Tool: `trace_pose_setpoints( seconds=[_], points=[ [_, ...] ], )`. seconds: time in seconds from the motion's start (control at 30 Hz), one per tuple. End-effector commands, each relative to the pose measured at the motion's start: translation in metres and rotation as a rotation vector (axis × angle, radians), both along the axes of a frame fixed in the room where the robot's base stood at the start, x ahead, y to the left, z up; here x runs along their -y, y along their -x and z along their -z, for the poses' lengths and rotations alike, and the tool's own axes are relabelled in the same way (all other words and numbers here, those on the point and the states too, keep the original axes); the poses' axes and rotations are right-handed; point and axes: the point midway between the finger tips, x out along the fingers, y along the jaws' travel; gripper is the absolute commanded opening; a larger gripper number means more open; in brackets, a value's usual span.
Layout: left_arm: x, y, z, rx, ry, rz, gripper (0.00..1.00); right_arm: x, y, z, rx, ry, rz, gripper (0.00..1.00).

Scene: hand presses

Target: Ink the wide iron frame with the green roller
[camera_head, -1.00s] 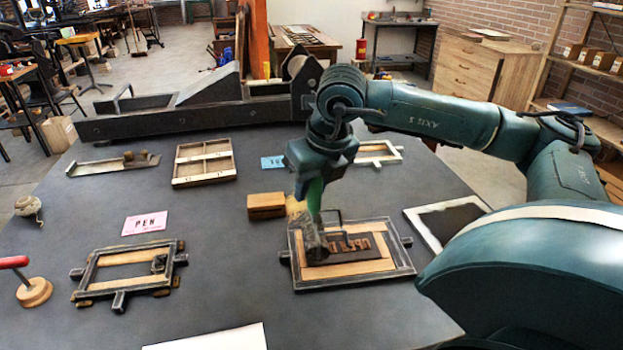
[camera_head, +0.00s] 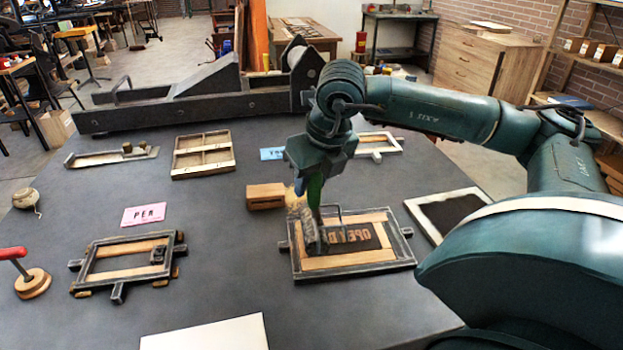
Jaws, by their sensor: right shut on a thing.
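The iron frame (camera_head: 355,271) lies flat on the table in front of my right arm. It holds pale wood pieces around a dark block of raised letters (camera_head: 362,237). My right gripper (camera_head: 316,174) points down over the frame's left part, shut on the green handle of the roller (camera_head: 313,192). The dark roller drum is low over the left end of the letters and seems to rest on them. It hides part of the lettering. My left gripper is out of view.
A second iron frame (camera_head: 88,263) lies at left, with a pink PEN card (camera_head: 144,214) behind it. A wood block (camera_head: 265,196) sits close behind the inked frame. A dark slab with a pale border (camera_head: 448,212) lies to its right. A red-handled tool (camera_head: 25,272) stands far left.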

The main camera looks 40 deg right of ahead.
Motion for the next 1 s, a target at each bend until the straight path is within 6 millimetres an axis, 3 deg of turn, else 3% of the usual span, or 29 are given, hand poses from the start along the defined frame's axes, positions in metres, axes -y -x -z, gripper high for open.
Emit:
trace_pose_setpoints(
  seconds=[0.7,1.0],
  points=[
    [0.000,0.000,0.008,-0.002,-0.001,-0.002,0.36,0.000,0.000,0.005,0.002,0.000,0.000,0.09],
    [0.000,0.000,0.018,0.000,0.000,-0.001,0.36,0.017,0.011,0.008,0.003,0.002,0.003,0.09]
  ],
)
